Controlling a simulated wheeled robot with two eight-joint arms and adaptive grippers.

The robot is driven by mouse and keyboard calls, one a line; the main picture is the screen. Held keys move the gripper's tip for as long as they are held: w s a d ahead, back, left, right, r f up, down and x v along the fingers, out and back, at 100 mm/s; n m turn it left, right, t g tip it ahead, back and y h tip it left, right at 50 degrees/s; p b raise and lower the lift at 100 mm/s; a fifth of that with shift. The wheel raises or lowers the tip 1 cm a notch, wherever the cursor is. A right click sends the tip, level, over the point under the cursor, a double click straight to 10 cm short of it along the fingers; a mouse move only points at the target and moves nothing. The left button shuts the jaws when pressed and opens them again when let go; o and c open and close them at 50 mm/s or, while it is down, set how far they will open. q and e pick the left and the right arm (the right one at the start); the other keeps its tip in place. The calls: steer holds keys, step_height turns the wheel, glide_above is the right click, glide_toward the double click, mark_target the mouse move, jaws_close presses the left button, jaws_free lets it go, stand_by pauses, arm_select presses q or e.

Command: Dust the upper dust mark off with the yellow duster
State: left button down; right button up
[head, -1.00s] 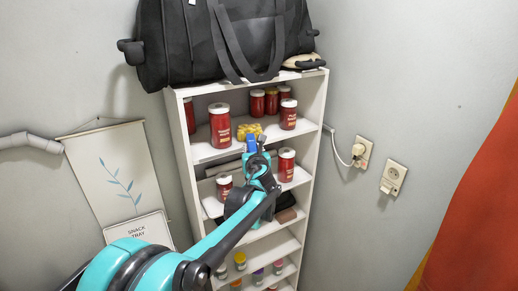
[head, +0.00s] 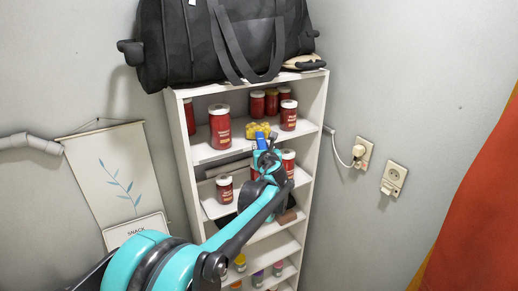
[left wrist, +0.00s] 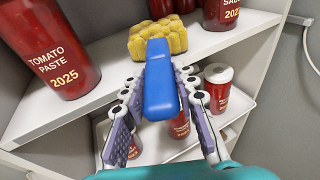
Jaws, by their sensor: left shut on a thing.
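The yellow duster (head: 256,130) has a bumpy yellow head and a blue handle. My left gripper (head: 265,148) is shut on the handle, in front of the white shelf unit. In the left wrist view the blue handle (left wrist: 160,70) lies between the fingers, and the yellow head (left wrist: 157,38) is over the front part of the upper shelf board (left wrist: 105,93), between red jars. I cannot tell whether the head touches the board. No dust mark can be made out; the duster may hide it. My right gripper is not in view.
A tomato paste jar (left wrist: 50,45) stands left of the duster, another red jar (head: 288,115) to the right. More jars (head: 225,188) stand on the shelf below. A black bag (head: 225,40) sits on top of the unit. The shelf's side wall (head: 310,140) bounds the right.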

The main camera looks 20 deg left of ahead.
arm_select(q)
steer(key=shift+w+d+f, duration=0.15)
steer(key=shift+w+d, duration=0.45)
steer(key=shift+s+a+b, duration=0.3)
steer(key=shift+s+a, duration=0.45)
steer(key=shift+a, duration=0.05)
steer(key=shift+s+a, duration=0.4)
steer(key=shift+s, duration=0.15)
steer(key=shift+w+d+b, duration=0.3)
steer(key=shift+w+d, duration=0.15)
steer(key=shift+d, duration=0.05)
steer(key=shift+w+d, duration=0.65)
steer(key=shift+w, duration=0.2)
steer(key=shift+w+d, duration=0.65)
steer(key=shift+w, duration=0.15)
